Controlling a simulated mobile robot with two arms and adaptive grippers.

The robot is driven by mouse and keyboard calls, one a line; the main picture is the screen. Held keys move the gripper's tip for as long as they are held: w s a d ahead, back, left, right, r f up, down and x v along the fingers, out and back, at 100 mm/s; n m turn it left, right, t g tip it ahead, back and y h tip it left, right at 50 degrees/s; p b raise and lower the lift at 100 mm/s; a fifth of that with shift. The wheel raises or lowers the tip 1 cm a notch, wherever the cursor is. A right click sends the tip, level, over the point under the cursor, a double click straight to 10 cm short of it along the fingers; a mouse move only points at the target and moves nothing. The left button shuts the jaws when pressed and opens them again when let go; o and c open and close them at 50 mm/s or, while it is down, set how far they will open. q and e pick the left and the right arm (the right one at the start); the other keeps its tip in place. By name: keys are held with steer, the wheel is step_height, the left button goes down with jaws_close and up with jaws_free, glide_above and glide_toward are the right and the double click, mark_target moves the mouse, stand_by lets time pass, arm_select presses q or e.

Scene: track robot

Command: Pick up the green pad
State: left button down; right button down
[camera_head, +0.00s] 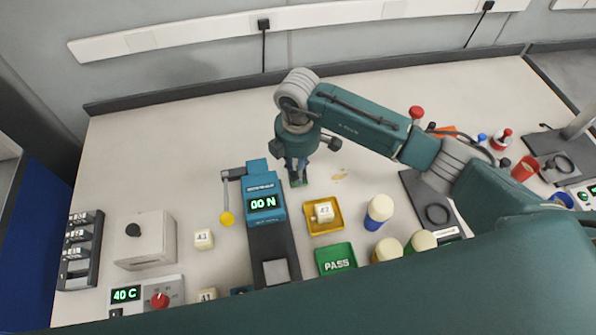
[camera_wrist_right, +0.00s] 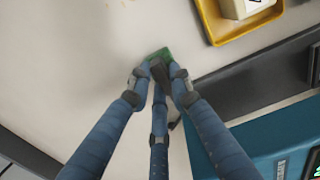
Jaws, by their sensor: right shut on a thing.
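The small green pad (camera_head: 304,183) shows under the fingertips of my right gripper (camera_head: 297,176) in the head view, just right of the teal press-like device. In the wrist view a green corner of the pad (camera_wrist_right: 165,53) shows past the closed fingertips of the gripper (camera_wrist_right: 160,72). The fingers are shut on the pad and cover most of it. I cannot tell whether it touches the table or is slightly above it. My left gripper is not in view.
The teal device (camera_head: 262,190) with a "00 N" display stands close left. A yellow tray (camera_head: 339,229) with a block and a green PASS tray (camera_head: 350,250) lie nearer. Capped containers (camera_head: 379,212) stand right of the trays. Table behind the gripper is clear.

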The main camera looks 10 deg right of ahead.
step_height(320, 180, up, 20)
steer(key=b, duration=0.3)
steer(key=shift+f, duration=0.15)
steer(key=c, duration=2.2)
jaws_free()
jaws_close()
